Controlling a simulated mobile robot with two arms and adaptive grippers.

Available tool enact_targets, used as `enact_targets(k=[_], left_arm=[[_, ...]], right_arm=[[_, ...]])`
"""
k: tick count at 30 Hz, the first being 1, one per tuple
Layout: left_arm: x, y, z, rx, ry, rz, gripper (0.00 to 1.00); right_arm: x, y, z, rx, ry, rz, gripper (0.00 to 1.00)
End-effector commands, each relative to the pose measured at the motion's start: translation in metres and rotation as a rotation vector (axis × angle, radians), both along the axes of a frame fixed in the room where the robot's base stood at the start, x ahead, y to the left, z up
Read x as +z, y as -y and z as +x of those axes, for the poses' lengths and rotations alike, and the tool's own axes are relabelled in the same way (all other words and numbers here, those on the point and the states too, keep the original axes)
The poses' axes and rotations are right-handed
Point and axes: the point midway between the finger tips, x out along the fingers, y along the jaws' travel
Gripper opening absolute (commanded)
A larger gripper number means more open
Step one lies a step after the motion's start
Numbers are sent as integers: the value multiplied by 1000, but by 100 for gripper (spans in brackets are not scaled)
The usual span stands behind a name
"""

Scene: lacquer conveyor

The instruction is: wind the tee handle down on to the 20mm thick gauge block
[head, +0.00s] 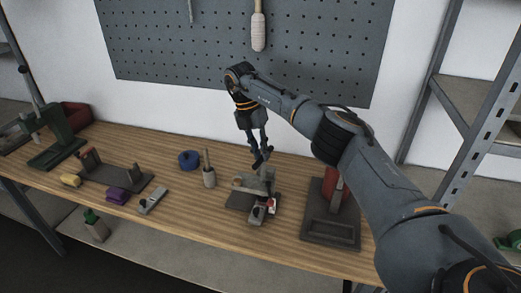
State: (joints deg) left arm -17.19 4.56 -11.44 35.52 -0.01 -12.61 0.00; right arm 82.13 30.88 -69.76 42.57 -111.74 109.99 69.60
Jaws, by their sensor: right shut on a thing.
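My right gripper (261,150) points down over the workbench, shut on the top of a small grey device. The part between its fingers appears to be the tee handle, mostly hidden by the fingers. The device's grey base plate (238,201) lies on the bench below, with a pale body and a small red and white part (270,205) at its front. I cannot tell for certain which piece is the 20mm gauge block or whether anything touches it. My left gripper is not in view.
A blue roll (189,160) and a pale pot (209,178) stand to the left. Further left are a purple block (118,196), a yellow piece (71,180) and a green device (57,135).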

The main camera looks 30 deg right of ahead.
Motion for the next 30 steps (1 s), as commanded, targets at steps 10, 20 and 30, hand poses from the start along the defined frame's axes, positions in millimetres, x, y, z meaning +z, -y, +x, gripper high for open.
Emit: enact_targets(k=[10,20,30], left_arm=[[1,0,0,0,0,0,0],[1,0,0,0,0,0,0],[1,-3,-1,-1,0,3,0]], right_arm=[[1,1,1,-20,6,-2,0],[1,0,1,-18,4,-1,39],[7,-1,2,-17,3,0,39]])
